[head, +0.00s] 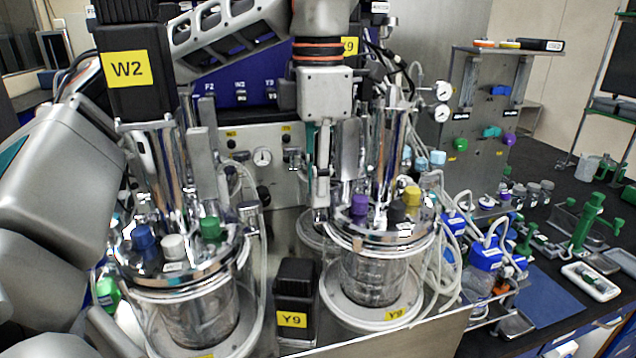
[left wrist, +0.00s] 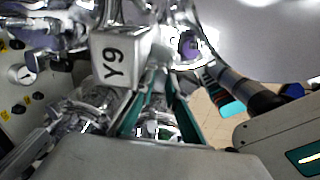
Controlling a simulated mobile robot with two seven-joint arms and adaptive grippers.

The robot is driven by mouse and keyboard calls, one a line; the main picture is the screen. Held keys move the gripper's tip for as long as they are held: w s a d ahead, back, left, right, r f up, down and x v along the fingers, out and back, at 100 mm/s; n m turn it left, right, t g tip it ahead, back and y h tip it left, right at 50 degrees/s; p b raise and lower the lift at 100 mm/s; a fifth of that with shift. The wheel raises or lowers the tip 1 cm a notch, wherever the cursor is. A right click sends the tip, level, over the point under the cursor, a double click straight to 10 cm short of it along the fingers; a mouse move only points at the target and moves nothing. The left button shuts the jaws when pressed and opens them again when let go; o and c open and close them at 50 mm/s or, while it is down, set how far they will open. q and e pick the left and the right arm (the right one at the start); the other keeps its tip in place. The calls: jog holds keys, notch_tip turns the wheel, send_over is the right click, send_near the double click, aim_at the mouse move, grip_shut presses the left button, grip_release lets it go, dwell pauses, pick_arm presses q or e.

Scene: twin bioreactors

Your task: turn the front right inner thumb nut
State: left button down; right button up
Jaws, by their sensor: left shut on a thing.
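My left gripper (head: 321,208) points straight down at the left edge of the right vessel's steel lid (head: 345,236). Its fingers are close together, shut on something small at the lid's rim. The thumb nut itself is hidden by the fingertips in the head view. In the left wrist view the two teal-lined fingers (left wrist: 155,82) converge towards shiny metal beside a block labelled Y9 (left wrist: 113,62); I cannot make out the nut clearly there. The right vessel (head: 372,278) stands upright with purple, black and yellow caps on its lid. My right gripper is not in view.
The left vessel (head: 205,318) under the W2 motor (head: 130,72) stands close by. A black Y9 block (head: 296,296) stands between the vessels. Tubing (head: 452,262) and blue-capped bottles (head: 486,255) crowd the right. Steel pillars rise close to the gripper.

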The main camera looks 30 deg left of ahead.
pick_arm(q)
jog(key=n, duration=0.8)
jog(key=shift+n, duration=0.4)
jog(key=n, duration=0.4)
jog(key=shift+n+b, duration=0.45)
jog(key=shift+n, duration=1.55)
jog(key=c, duration=2)
grip_release()
